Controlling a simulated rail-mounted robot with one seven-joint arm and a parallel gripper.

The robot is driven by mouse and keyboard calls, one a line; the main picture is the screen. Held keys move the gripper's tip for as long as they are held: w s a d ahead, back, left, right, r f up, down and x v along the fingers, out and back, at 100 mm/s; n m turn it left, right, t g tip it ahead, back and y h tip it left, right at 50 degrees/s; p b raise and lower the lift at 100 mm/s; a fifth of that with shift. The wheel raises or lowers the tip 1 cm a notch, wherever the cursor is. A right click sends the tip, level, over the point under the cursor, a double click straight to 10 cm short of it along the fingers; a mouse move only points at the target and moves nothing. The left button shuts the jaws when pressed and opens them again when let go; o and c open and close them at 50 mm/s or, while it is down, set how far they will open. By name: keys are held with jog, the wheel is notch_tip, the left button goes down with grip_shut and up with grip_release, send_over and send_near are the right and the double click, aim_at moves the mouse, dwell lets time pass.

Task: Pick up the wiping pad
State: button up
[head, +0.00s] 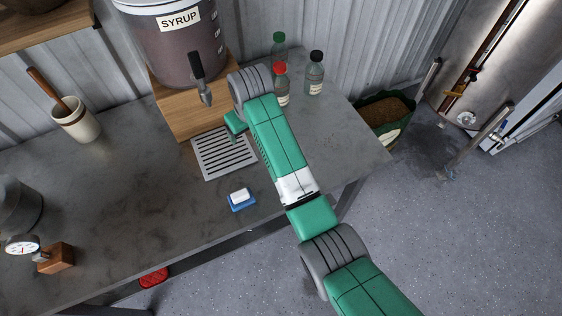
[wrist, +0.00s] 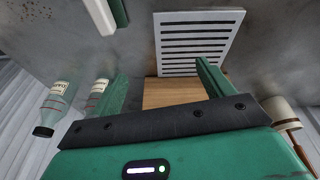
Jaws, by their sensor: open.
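The wiping pad (head: 241,199) is a small block with a white top and a blue base. It lies on the grey counter (head: 120,190) near its front edge, just in front of the slatted drip tray (head: 224,153).
A syrup container (head: 175,45) with a tap stands on a wooden stand (head: 190,118) behind the tray. Several bottles, one black-capped (head: 314,74), stand at the back right. A mug (head: 76,122) and a gauge (head: 21,245) are to the left. The counter left of the pad is clear.

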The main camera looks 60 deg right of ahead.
jog(key=s+d+f+g, duration=0.1)
jog(key=s, duration=0.1)
jog(key=s+d+f+y, duration=0.1)
jog(key=s+d+f, duration=0.1)
jog(key=s, duration=0.1)
jog(key=s+d+f+m+g+y, duration=0.1)
jog(key=s, duration=0.2)
jog(key=shift+s+d+f+g, duration=0.15)
jog(key=shift+s+f+g, duration=0.1)
jog(key=shift+f+g, duration=0.1)
jog(key=shift+f+b, duration=0.35)
jog(key=shift+f, duration=1.05)
jog(key=f, duration=0.3)
jog(key=f+b, duration=0.1)
jog(key=shift+s+d+f, duration=0.1)
jog(key=shift+s+f, duration=0.2)
jog(key=shift+s, duration=0.05)
jog(key=shift+w+f, duration=0.1)
jog(key=shift+f, duration=0.15)
jog(key=c, duration=1.1)
jog(key=shift+r, duration=0.1)
